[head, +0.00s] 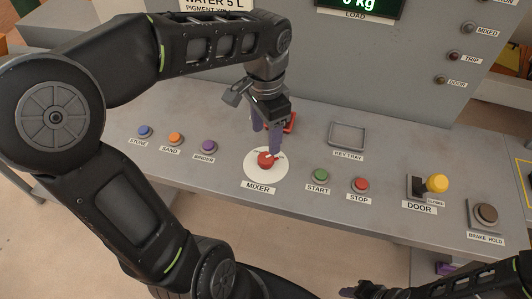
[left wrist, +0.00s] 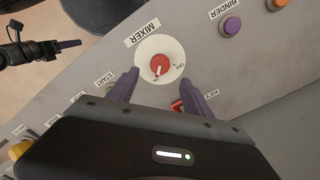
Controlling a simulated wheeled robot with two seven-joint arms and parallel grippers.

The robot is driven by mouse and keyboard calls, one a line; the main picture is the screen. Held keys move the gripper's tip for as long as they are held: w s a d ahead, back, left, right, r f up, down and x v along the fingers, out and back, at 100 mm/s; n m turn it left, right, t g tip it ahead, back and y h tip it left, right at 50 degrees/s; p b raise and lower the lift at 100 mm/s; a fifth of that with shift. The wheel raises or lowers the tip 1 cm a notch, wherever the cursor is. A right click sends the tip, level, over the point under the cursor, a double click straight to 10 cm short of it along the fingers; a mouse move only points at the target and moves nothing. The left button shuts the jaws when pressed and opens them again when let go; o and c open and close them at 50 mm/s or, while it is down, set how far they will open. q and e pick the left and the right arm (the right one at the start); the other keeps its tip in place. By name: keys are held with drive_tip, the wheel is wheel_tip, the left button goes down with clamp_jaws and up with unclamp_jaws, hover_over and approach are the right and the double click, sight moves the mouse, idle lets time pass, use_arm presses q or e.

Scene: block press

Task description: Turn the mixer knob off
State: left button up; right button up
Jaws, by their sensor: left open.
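The mixer knob (head: 265,160) is red with a white pointer, on a round white plate above the MIXER label (head: 258,187). In the left wrist view the knob (left wrist: 160,62) has its pointer toward the bottom of the picture, while the OFF mark (left wrist: 179,66) lies to the right of the knob. My left gripper (head: 267,142) is open, its purple fingers pointing down just above and behind the knob. In the left wrist view its fingertips (left wrist: 159,76) are spread, with nothing between them. My right gripper (head: 352,291) is low at the bottom right, its jaws unclear.
STONE, SAND and BINDER buttons (head: 208,147) are left of the knob. START (head: 320,175) and STOP (head: 360,185) buttons are right of it. A red part (head: 290,122) is close behind the gripper. The key tray (head: 347,136) and yellow door lever (head: 437,183) stand further right.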

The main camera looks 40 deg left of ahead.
sight(266, 157)
use_arm(q)
drive_tip(key=shift+f, duration=3.9)
drive_tip(key=shift+c, duration=0.3)
clamp_jaws()
